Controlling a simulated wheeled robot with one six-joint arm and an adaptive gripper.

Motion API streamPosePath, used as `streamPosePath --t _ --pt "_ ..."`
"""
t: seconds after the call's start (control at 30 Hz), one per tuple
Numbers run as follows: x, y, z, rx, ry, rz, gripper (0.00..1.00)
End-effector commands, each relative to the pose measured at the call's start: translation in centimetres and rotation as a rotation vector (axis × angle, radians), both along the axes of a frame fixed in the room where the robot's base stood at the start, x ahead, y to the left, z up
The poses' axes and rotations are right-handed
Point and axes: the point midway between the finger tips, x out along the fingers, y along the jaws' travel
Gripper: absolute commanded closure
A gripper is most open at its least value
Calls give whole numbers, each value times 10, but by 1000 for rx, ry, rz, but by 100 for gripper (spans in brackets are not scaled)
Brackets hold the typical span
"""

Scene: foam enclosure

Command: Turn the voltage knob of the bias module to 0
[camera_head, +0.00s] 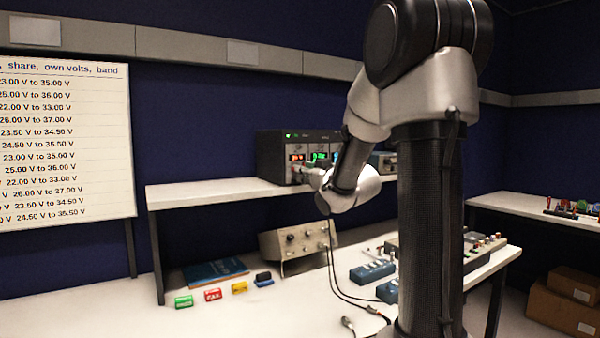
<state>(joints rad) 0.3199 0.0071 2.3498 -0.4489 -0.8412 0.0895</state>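A dark instrument rack (270,155) stands on the raised white shelf, with several modules side by side. One module has a lit red display (297,157) and its neighbour a lit green display (319,156). I cannot tell which one is the bias module; labels are too small to read. The voltage knob and its setting cannot be made out. My gripper (312,174) is at the lower front of the rack, close to the module faces. Whether it touches a knob, and whether its fingers are open or shut, is too small to tell. My arm hides the rack's right part.
A beige box with knobs (297,243) stands on the lower bench below the shelf (215,192). Blue boxes (372,271), black cables (345,292) and small coloured blocks (212,295) lie nearby. A voltage-range board (65,140) stands left. Cardboard boxes (563,305) are at right.

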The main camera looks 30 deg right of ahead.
Motion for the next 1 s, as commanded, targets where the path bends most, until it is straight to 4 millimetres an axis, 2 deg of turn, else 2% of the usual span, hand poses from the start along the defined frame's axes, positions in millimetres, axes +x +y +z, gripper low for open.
streamPosePath --t 0.03,0.2,0.43,0.7,0.77,1.0 --pt "-13 -1 1 1 -2 -3 76" --pt "-48 -1 0 -1 -1 -2 76" --pt "-71 -1 0 0 0 -1 76" --pt "-72 -1 -1 1 0 0 76" --pt "-71 -1 -1 11 0 0 65" --pt "-38 0 1 336 7 3 63"
